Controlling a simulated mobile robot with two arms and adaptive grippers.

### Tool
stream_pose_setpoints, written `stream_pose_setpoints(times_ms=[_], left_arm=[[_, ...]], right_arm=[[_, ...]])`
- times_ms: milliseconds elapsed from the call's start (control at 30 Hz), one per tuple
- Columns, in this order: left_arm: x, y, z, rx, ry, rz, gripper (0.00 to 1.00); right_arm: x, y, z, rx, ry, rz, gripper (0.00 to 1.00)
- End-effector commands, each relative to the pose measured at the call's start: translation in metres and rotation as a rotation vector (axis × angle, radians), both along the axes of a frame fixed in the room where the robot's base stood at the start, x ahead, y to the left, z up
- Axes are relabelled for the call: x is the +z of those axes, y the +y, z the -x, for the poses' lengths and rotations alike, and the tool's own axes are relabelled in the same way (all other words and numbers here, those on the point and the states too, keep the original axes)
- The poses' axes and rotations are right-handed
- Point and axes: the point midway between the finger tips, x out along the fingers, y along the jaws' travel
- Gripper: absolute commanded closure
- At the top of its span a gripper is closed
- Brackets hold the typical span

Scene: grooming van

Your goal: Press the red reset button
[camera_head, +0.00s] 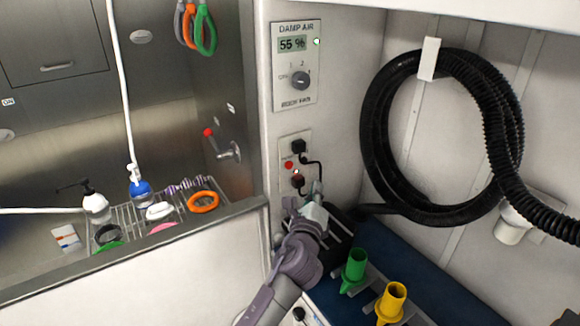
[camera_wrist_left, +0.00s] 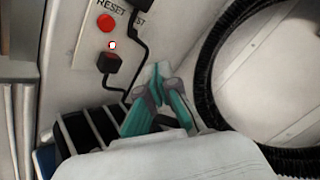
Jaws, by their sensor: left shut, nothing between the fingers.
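The red reset button (camera_head: 289,165) sits on a small outlet plate on the white wall panel, between two plugs. In the left wrist view the round red button (camera_wrist_left: 106,22) is at upper left, next to the printed word RESET. My left gripper (camera_head: 317,190) is shut and empty, below and to the right of the button. In the left wrist view its teal fingertips (camera_wrist_left: 160,72) are together, clearly apart from the button in the picture. My right gripper is in neither view.
A black plug (camera_head: 298,146) with a cord is above the button; a dark plug (camera_head: 298,181) is below. A small light (camera_wrist_left: 112,45) glows beside the button. A coiled black hose (camera_head: 375,140) hangs at right. Green (camera_head: 355,266) and yellow (camera_head: 391,300) nozzles stand below.

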Motion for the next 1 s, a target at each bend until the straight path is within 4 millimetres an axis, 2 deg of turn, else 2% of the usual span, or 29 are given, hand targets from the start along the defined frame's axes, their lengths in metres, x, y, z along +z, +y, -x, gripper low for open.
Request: stream_pose_setpoints(times_ms=[500, 700, 1000], left_arm=[[0.0, 0.04, -0.055, 0.001, -0.001, -0.001, 1.0], [0.0, 0.047, -0.064, 0.001, 0.0, 0.001, 1.0], [0.0, 0.048, -0.065, 0.001, 0.0, 0.002, 1.0]], right_arm=[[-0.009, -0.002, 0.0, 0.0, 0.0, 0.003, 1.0], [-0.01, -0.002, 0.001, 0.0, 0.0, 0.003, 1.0], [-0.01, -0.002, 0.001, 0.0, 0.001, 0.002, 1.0]])
